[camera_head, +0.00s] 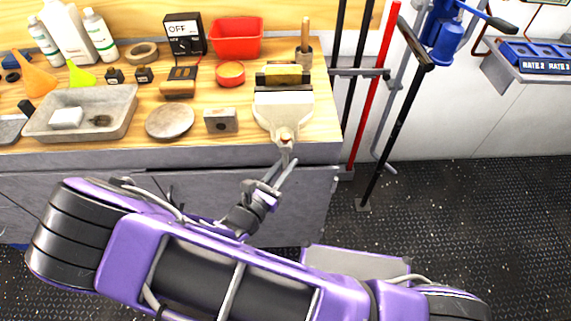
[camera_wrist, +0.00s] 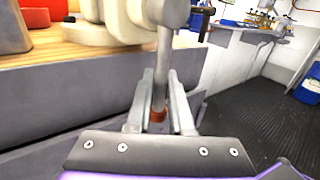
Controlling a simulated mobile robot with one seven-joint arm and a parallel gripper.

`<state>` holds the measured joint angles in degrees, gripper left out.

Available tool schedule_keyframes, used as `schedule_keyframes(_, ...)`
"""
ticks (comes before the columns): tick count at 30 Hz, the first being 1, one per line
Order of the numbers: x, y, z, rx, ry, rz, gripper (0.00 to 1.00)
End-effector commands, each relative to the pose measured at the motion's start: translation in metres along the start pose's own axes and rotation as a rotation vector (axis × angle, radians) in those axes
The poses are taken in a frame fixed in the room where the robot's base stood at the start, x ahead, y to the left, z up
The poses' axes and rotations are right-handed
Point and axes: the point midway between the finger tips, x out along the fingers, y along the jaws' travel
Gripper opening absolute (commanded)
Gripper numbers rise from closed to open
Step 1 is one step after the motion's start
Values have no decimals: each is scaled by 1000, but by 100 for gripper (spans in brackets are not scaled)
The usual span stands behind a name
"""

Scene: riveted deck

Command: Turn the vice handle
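The cream vice (camera_head: 284,108) stands at the right front corner of the wooden workbench, its screw end facing out over the edge. Its grey handle bar (camera_wrist: 163,65) hangs down from the screw boss and ends in an orange knob (camera_wrist: 157,115). My gripper (camera_head: 284,170) is just below the vice, in front of the bench face. In the wrist view, its two fingers (camera_wrist: 161,88) stand on either side of the bar, with narrow gaps visible, so it looks open around it. In the head view the bar's lower part is hard to make out among the fingers.
The dark floor at right (camera_head: 480,215) is mostly clear.

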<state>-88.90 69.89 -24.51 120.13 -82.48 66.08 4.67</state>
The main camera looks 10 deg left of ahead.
Motion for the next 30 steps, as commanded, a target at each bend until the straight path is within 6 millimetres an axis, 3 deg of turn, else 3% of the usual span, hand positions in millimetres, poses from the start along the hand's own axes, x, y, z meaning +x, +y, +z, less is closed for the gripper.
schedule_keyframes(3,0,0,0,0,0,0,0)
schedule_keyframes(30,0,1,0,1,0,2,0)
